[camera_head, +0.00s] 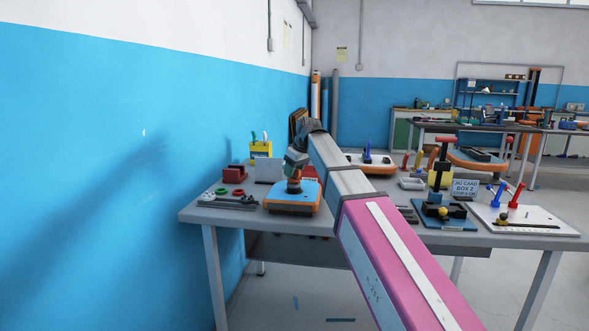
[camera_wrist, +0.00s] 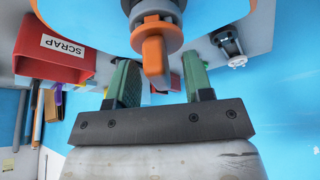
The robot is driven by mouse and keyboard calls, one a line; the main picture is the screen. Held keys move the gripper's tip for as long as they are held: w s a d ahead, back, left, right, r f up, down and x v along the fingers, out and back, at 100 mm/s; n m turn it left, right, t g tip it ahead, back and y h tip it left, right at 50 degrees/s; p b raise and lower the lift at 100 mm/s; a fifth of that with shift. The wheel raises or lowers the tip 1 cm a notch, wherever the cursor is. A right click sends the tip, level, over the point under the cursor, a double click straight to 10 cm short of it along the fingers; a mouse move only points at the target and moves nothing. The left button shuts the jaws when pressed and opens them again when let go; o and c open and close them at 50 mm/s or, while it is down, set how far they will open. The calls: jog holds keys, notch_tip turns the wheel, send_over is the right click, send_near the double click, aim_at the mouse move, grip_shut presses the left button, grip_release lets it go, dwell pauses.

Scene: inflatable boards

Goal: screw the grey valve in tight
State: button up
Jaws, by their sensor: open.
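A blue-topped board with an orange edge (camera_head: 292,196) lies on the table in the head view, below my gripper (camera_head: 296,163). A grey valve with an orange collar and an orange handle stands upright on it (camera_head: 294,184). In the wrist view the valve (camera_wrist: 155,50) comes down from the top edge, its grey body partly cut off. My gripper (camera_wrist: 158,66) is open there, with one green finger on each side of the orange handle. I cannot tell whether either finger touches it. The valve's seat and thread are hidden.
A red SCRAP bin (camera_wrist: 55,48) is close by in the wrist view. A blue wall (camera_head: 120,160) borders the left.

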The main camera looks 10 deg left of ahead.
jog(key=shift+c, duration=0.3)
grip_shut()
jog(key=shift+m+t+h, duration=0.5)
jog(key=shift+m, duration=1.2)
jog(key=m+h, duration=0.1)
jog(key=m, duration=0.1)
jog(key=shift+m+t, duration=0.3)
jog(key=shift+m, duration=0.5)
jog(key=shift+m+h, duration=0.8)
jog(key=shift+m, duration=0.9)
jog(key=shift+t, duration=0.3)
